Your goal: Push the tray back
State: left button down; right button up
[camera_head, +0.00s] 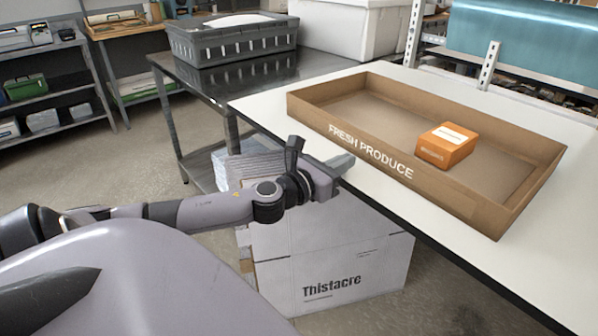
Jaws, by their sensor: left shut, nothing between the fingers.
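The tray is a shallow brown cardboard box (370,152) marked "FRESH PRODUCE" on its near wall. It lies on the white table, with its near wall close to the table's front edge. A small orange box (447,146) with a white label sits inside it, toward the right. My left gripper (345,162) is shut and empty, just in front of the tray's near wall at the table edge. I cannot tell whether it touches the tray. My right gripper is not in view.
The white table (540,275) has a bare strip behind the tray and at right. A metal upright (489,66) and shelf stand behind it. A dark table with a grey crate (232,42) adjoins at left. A white "Thistacre" carton (330,262) stands below my left arm.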

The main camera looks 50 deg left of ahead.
pick_arm(q)
jog(key=s+b, duration=0.1)
jog(key=s, duration=0.9)
jog(key=shift+a+b, duration=0.3)
jog(key=shift+a, duration=0.15)
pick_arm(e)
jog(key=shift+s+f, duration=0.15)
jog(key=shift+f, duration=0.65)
